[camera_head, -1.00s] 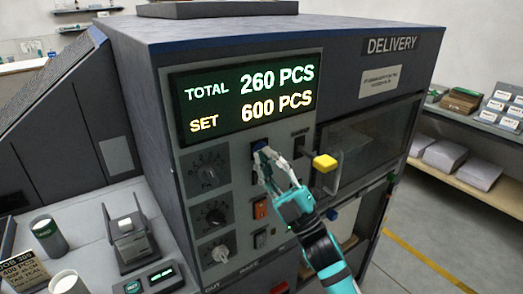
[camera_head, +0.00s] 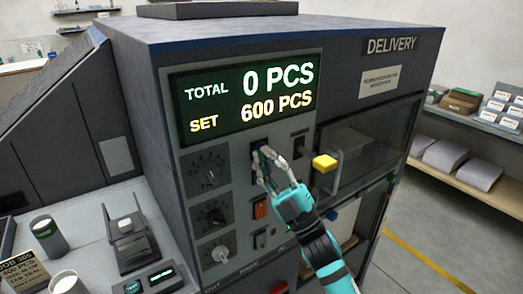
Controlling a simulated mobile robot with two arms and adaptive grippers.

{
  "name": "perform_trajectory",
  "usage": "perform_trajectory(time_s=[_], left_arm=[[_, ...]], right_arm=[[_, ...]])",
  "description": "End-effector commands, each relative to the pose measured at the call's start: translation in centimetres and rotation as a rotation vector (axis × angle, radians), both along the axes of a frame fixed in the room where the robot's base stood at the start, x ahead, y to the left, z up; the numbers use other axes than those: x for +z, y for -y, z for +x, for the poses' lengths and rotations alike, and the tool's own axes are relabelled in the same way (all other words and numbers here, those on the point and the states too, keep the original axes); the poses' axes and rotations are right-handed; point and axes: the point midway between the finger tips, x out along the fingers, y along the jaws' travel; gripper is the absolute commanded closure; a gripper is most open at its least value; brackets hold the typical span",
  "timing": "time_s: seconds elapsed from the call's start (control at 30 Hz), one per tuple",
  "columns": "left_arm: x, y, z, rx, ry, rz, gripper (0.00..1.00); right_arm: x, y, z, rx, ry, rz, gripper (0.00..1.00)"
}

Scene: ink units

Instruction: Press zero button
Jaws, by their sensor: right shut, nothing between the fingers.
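The control panel is on the front of a grey machine (camera_head: 340,40). Its display (camera_head: 245,97) reads TOTAL 0 PCS and SET 600 PCS. The zero button's label is not readable. My left gripper is not in view.
A scale-like device (camera_head: 130,238) stands at lower left.

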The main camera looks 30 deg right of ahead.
Motion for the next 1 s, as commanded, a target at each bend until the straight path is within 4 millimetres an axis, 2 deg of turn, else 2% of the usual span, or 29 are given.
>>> perform_trajectory(time_s=[0.27,0.67,1.0], left_arm=[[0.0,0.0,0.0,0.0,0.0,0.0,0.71],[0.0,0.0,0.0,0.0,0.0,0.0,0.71],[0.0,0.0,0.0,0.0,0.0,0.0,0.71]], right_arm=[[-0.1,0.1,-1.4,0.0,-0.002,0.001,1.0],[-0.1,0.2,-1.9,0.0,-0.002,0.001,1.0],[-0.2,0.4,-5.2,-0.001,-0.002,0.0,1.0]])
